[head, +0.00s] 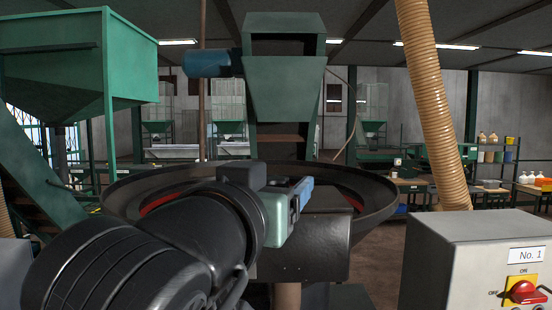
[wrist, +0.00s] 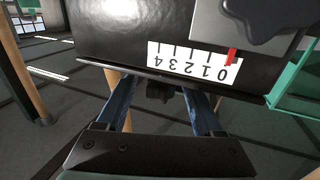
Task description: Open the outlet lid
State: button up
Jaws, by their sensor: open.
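My gripper (wrist: 158,92) is open, with two blue fingers spread and nothing held between them. A dark knob or handle (wrist: 160,93) shows in the gap between the fingers, below the edge of a glossy black housing (wrist: 115,35). I cannot tell whether a finger touches it. In the head view, my gripper (head: 300,195) is in front of the round dark bowl, at the black housing (head: 310,250). Only the side of the gripper shows there, and my arm hides the housing's left part. No part is clearly identifiable as the outlet lid.
A scale (wrist: 195,62) with a red pointer (wrist: 231,57) is on the housing. The wide bowl (head: 375,205) surrounds the work area below a green hopper (head: 285,80). A grey control box (head: 450,260) with a red switch (head: 523,291) stands at right, near a ribbed hose (head: 430,100).

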jog(key=shift+p+x, duration=0.4)
jog(key=shift+x, duration=0.8)
grip_shut()
dwell(0.6)
